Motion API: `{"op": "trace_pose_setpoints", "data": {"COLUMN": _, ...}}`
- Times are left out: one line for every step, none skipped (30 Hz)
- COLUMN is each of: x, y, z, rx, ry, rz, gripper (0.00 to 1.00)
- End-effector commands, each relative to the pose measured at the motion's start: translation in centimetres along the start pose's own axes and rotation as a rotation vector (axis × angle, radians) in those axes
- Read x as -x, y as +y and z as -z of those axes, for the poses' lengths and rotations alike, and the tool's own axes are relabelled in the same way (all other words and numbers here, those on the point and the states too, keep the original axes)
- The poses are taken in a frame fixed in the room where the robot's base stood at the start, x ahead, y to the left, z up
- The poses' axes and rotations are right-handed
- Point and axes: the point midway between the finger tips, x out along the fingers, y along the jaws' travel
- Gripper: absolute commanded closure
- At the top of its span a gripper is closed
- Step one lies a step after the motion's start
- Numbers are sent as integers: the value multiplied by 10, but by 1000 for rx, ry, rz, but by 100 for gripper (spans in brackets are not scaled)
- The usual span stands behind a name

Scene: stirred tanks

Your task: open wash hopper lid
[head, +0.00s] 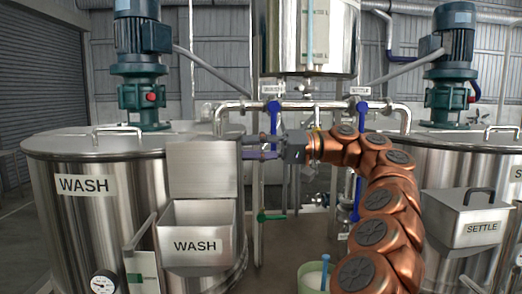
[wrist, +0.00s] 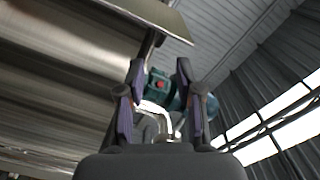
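The wash hopper (head: 195,240) is a steel box labelled WASH on the front of the left tank. Its lid (head: 201,168) stands raised, upright behind the hopper mouth, which looks open. My gripper (head: 248,148) is just right of the lid's right edge, pointing left, with its two fingers apart. In the wrist view the fingers (wrist: 160,66) are spread with nothing held between them. A flat metal panel (wrist: 160,14) with a dark bar shows above the fingertips there, probably the lid. Whether a finger touches the lid I cannot tell.
The wash tank (head: 75,215) stands left, and the settle hopper (head: 470,222) with its lid shut is at right. Pipes with blue-handled valves (head: 273,115) run behind my arm. A pale bucket (head: 312,280) stands low at centre. A motor (wrist: 163,88) shows beyond the fingers.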

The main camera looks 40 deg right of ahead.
Motion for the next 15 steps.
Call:
{"op": "trace_pose_setpoints", "data": {"x": 3, "y": 1, "z": 0, "rx": -2, "ry": 2, "rz": -3, "gripper": 65}}
{"op": "trace_pose_setpoints", "data": {"x": 4, "y": 2, "z": 0, "rx": -2, "ry": 2, "rz": -3, "gripper": 65}}
{"op": "trace_pose_setpoints", "data": {"x": 5, "y": 2, "z": 0, "rx": -2, "ry": 3, "rz": -2, "gripper": 65}}
{"op": "trace_pose_setpoints", "data": {"x": 6, "y": 2, "z": 0, "rx": -2, "ry": 3, "rz": -2, "gripper": 65}}
{"op": "trace_pose_setpoints", "data": {"x": 7, "y": 2, "z": 0, "rx": -3, "ry": 3, "rz": -2, "gripper": 65}}
{"op": "trace_pose_setpoints", "data": {"x": 8, "y": 2, "z": 0, "rx": -4, "ry": 3, "rz": -1, "gripper": 65}}
{"op": "trace_pose_setpoints", "data": {"x": 9, "y": 2, "z": 0, "rx": -5, "ry": 3, "rz": 0, "gripper": 65}}
{"op": "trace_pose_setpoints", "data": {"x": 10, "y": 2, "z": 0, "rx": -6, "ry": 3, "rz": 0, "gripper": 65}}
{"op": "trace_pose_setpoints", "data": {"x": 11, "y": 3, "z": 0, "rx": -8, "ry": 3, "rz": 1, "gripper": 65}}
{"op": "trace_pose_setpoints", "data": {"x": 12, "y": 3, "z": 0, "rx": -9, "ry": 4, "rz": 2, "gripper": 65}}
{"op": "trace_pose_setpoints", "data": {"x": 13, "y": 3, "z": 0, "rx": -10, "ry": 5, "rz": 3, "gripper": 65}}
{"op": "trace_pose_setpoints", "data": {"x": 14, "y": 4, "z": 0, "rx": -12, "ry": 5, "rz": 4, "gripper": 65}}
{"op": "trace_pose_setpoints", "data": {"x": 15, "y": 4, "z": 0, "rx": -13, "ry": 6, "rz": 4, "gripper": 65}}
{"op": "trace_pose_setpoints", "data": {"x": 16, "y": 5, "z": 0, "rx": -13, "ry": 7, "rz": 5, "gripper": 65}}
{"op": "trace_pose_setpoints", "data": {"x": 17, "y": 5, "z": 0, "rx": -14, "ry": 7, "rz": 6, "gripper": 65}}
